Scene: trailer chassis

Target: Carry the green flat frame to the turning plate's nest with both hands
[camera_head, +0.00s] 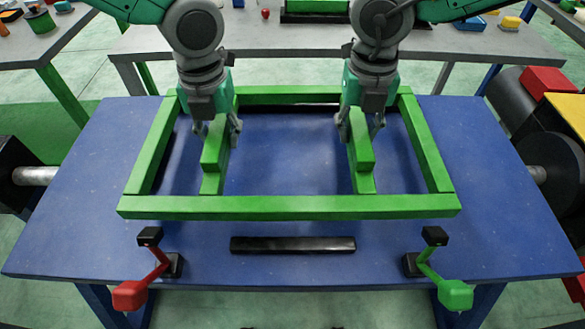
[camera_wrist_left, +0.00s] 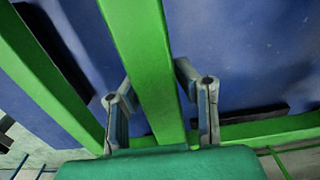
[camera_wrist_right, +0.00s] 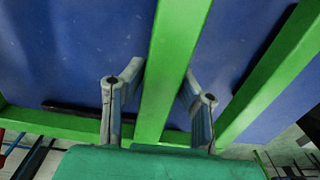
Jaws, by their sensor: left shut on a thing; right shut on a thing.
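The green flat frame (camera_head: 290,207) is a rectangle with two inner crossbars, above or on the blue turning plate (camera_head: 290,160); I cannot tell whether it touches. My left gripper (camera_head: 217,130) is shut on the left inner bar, with a finger on each side, as the left wrist view (camera_wrist_left: 150,95) shows. My right gripper (camera_head: 360,128) is shut on the right inner bar; the right wrist view (camera_wrist_right: 170,90) shows it between the fingers. A black bar (camera_head: 293,245) lies on the plate in front of the frame, apart from it in the head view.
A red-handled clamp (camera_head: 145,278) and a green-handled clamp (camera_head: 440,280) stand at the plate's front edge. Shafts (camera_head: 35,176) join the plate's sides. Grey tables (camera_head: 270,38) with small parts stand behind. A yellow-topped block (camera_head: 568,110) is at right.

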